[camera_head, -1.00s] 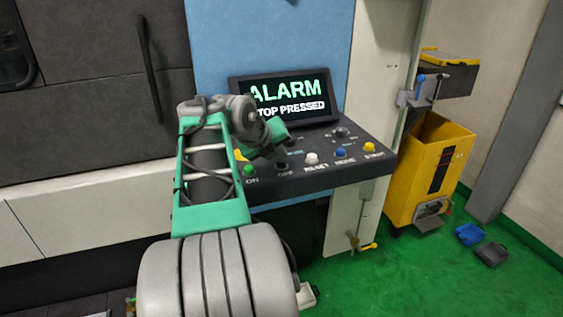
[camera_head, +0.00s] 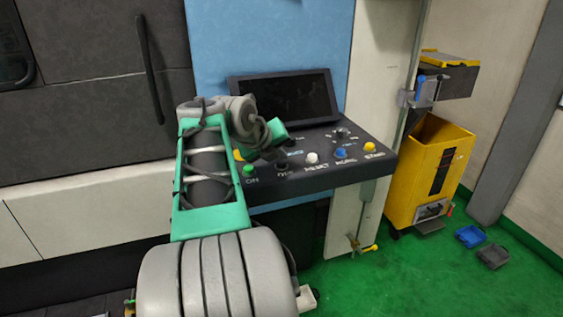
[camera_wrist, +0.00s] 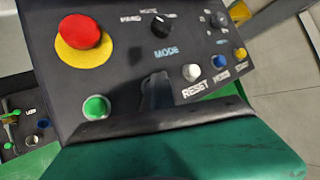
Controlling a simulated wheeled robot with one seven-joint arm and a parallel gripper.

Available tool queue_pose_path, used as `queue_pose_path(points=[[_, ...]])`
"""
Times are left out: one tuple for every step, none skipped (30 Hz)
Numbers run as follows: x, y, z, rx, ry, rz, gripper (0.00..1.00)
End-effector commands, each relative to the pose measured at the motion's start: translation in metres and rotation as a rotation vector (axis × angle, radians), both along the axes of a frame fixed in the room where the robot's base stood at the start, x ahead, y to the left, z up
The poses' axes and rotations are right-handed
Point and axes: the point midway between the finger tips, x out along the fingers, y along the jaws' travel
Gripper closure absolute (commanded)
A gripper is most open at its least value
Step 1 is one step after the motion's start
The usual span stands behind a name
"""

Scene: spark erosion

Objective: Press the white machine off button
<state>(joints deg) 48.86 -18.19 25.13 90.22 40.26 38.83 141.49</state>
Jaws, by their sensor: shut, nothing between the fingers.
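The control panel (camera_head: 325,158) of the white machine (camera_head: 90,210) carries a row of buttons. The black off button (camera_head: 283,162) sits between the green ON button (camera_head: 249,170) and the white RESET button (camera_head: 312,158). In the wrist view the green button (camera_wrist: 95,107) and white button (camera_wrist: 191,72) show to either side of my gripper (camera_wrist: 156,88). My gripper's dark fingers are shut and empty, and they cover the off button's place there. Contact with the button cannot be made out. The panel's screen (camera_head: 285,97) is dark.
A red emergency stop (camera_wrist: 82,31) on a yellow disc lies close to the gripper, above the green button. A mode knob (camera_wrist: 161,27), a blue button (camera_wrist: 219,62) and a yellow button (camera_wrist: 241,54) are also near. A yellow bin (camera_head: 425,172) stands right of the panel.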

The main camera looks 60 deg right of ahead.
Motion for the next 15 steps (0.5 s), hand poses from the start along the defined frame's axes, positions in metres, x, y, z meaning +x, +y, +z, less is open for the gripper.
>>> queue_pose_path(points=[[0.000,0.000,-0.001,0.002,0.001,0.000,1.00],[0.000,0.000,-0.001,0.002,0.001,0.000,1.00],[0.000,0.000,-0.001,0.002,0.001,0.000,1.00],[0.000,0.000,-0.001,0.002,0.001,0.000,1.00],[0.000,0.000,-0.001,0.002,0.001,0.000,1.00],[0.000,0.000,0.000,0.002,0.001,0.000,1.00],[0.000,0.000,0.000,0.002,0.001,0.000,1.00],[0.000,0.000,0.002,0.001,0.001,-0.001,1.00],[0.000,0.000,0.003,0.001,0.001,-0.001,1.00],[0.000,0.000,0.005,0.001,0.000,-0.001,1.00],[0.000,0.000,0.007,0.001,0.000,-0.001,1.00],[0.000,0.000,0.009,0.001,0.000,0.000,1.00],[0.000,0.000,0.011,0.001,0.000,0.000,1.00],[0.000,0.000,0.013,0.001,0.000,0.000,1.00],[0.000,0.000,0.015,0.001,0.001,0.001,1.00]])
